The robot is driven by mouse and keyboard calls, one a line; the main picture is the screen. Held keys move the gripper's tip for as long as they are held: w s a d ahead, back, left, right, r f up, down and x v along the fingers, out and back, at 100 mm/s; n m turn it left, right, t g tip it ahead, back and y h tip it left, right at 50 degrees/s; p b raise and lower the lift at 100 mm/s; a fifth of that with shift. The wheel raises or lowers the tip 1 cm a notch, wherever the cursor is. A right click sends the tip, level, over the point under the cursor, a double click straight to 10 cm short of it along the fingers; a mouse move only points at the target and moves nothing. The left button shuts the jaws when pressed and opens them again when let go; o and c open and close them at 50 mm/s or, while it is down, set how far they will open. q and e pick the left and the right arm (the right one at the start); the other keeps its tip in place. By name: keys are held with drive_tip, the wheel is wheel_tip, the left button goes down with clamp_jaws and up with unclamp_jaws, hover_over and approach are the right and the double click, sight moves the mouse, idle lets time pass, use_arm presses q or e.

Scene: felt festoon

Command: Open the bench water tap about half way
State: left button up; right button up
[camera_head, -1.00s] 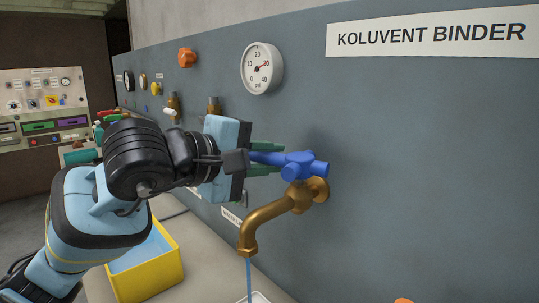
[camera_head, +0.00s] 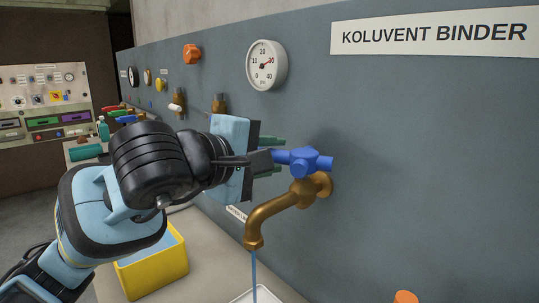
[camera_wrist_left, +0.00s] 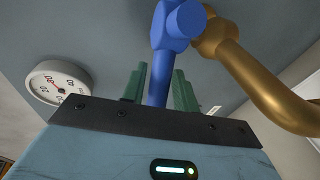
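The blue cross-shaped tap handle (camera_head: 305,161) sits on the brass tap (camera_head: 270,212) on the grey panel. A thin blue stream of water (camera_head: 254,275) runs from the spout. My left gripper (camera_head: 281,155) is at the left of the handle, its green fingers above and below one spoke. In the left wrist view, this spoke (camera_wrist_left: 161,75) lies between the two fingers (camera_wrist_left: 159,85), with narrow gaps beside it, so the gripper looks slightly open. Part of the brass tap (camera_wrist_left: 265,85) shows on the right there. My right gripper is not in view.
A round gauge (camera_head: 267,66) and an orange knob (camera_head: 193,54) are on the panel. A yellow box (camera_head: 155,273) stands on the bench below my left arm. A pale basin (camera_head: 262,295) lies under the spout. An orange object (camera_head: 405,297) is at the lower edge.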

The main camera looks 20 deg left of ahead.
use_arm(q)
drive_tip(key=shift+o, duration=1.1)
drive_tip(key=shift+s, duration=0.15)
drive_tip(key=v, duration=0.7)
drive_tip(key=shift+s, duration=0.3)
drive_tip(key=shift+a, duration=0.15)
drive_tip(key=shift+c, duration=0.2)
